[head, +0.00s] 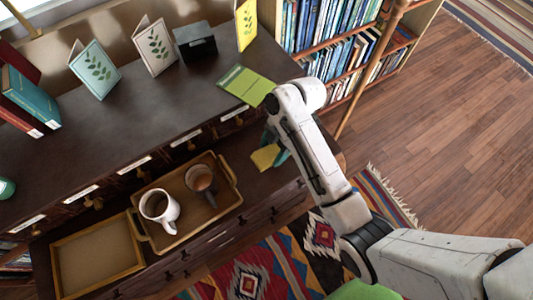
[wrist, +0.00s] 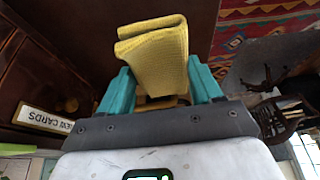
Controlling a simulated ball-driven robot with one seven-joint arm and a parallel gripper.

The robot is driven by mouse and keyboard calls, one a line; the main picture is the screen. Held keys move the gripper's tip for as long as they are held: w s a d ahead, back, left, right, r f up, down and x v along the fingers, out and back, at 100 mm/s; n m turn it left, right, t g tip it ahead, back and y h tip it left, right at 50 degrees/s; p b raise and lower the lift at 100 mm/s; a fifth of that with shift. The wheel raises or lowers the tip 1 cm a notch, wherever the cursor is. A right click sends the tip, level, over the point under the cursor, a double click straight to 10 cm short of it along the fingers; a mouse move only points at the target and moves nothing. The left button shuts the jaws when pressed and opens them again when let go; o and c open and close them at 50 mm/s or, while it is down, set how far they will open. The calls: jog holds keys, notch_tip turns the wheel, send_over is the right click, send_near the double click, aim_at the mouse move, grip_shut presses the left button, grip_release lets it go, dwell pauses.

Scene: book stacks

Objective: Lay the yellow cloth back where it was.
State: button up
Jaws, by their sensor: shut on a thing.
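The yellow cloth (wrist: 155,50) is folded and sits between the teal fingers of my gripper (wrist: 160,88) in the wrist view. My gripper is shut on it. In the head view the cloth (head: 265,157) shows as a small yellow patch beside my teal fingers (head: 279,148), over the right part of the lower wooden ledge. My arm hides part of the gripper there. I cannot tell whether the cloth touches the ledge.
A wooden tray (head: 236,183) with a white mug (head: 160,207) and another cup (head: 201,179) stands left of my gripper. An empty tray (head: 60,243) is further left. Cards and a green booklet (head: 247,85) stand or lie on the upper top. Labelled drawers (wrist: 47,118) are close by.

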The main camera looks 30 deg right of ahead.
aim_at(267, 149)
jog(key=w+f, duration=0.2)
jog(key=shift+a+f, duration=0.3)
jog(key=shift+a, duration=0.05)
jog(key=shift+f, duration=1.55)
jog(key=shift+f, duration=0.1)
jog(key=o, duration=0.9)
jog(key=shift+o, duration=0.2)
jog(key=v, duration=1.2)
jog(key=shift+a, duration=0.1)
